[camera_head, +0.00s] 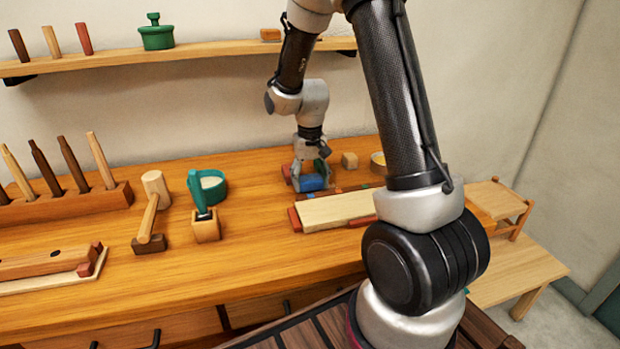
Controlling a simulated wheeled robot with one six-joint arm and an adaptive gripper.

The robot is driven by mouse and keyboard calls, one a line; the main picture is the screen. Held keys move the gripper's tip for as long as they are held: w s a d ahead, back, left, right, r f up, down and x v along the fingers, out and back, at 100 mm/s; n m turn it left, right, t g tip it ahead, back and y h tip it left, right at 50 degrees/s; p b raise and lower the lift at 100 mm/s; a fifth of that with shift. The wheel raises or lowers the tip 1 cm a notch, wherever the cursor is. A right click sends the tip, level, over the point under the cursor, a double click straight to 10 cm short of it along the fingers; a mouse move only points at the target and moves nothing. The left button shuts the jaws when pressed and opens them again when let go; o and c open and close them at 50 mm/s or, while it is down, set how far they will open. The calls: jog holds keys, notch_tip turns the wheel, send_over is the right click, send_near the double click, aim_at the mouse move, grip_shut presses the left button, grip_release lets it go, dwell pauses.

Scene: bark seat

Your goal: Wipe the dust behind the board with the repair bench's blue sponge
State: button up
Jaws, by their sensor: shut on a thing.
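My gripper (311,177) reaches down to the workbench and is shut on the blue sponge (313,183). The sponge is low, at or just above the bench top; I cannot tell whether it touches. It is just behind the left part of the pale board (335,211), which lies flat with a red end block (295,219) at its left. Small dark brown and reddish pieces show along the board's back edge. The dust cannot be made out from here. My arm hides the board's right end.
A small wooden block (349,160) and a yellowish dish (378,160) stand behind. A shelf (190,52) runs above.

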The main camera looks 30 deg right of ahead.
jog(key=shift+f, duration=0.3)
jog(key=shift+s+d+r, duration=0.1)
jog(key=shift+s+d, duration=0.05)
jog(key=shift+d, duration=0.65)
jog(key=shift+s+d, duration=0.2)
jog(key=shift+d, duration=0.65)
jog(key=shift+s+d+r, duration=0.1)
jog(key=shift+s+d, duration=0.05)
jog(key=shift+d, duration=0.65)
jog(key=shift+w+a+f, duration=0.1)
jog(key=shift+w+a, duration=0.05)
jog(key=shift+a, duration=0.65)
jog(key=shift+w+a+f, duration=0.1)
jog(key=shift+w+a, duration=0.05)
jog(key=shift+a, duration=0.7)
jog(key=shift+w+a+f, duration=0.1)
jog(key=shift+w+a, duration=0.05)
jog(key=shift+a, duration=0.65)
jog(key=shift+s+d+r, duration=0.1)
jog(key=shift+s+d, duration=0.15)
jog(key=shift+d, duration=1)
jog(key=shift+s+d, duration=0.25)
jog(key=shift+d, duration=0.95)
jog(key=shift+w+a, duration=0.2)
jog(key=shift+a, duration=0.6)
jog(key=shift+w+a, duration=0.15)
jog(key=shift+a, duration=0.7)
jog(key=shift+w+a, duration=0.2)
jog(key=shift+a, duration=0.6)
jog(key=shift+r, duration=0.1)
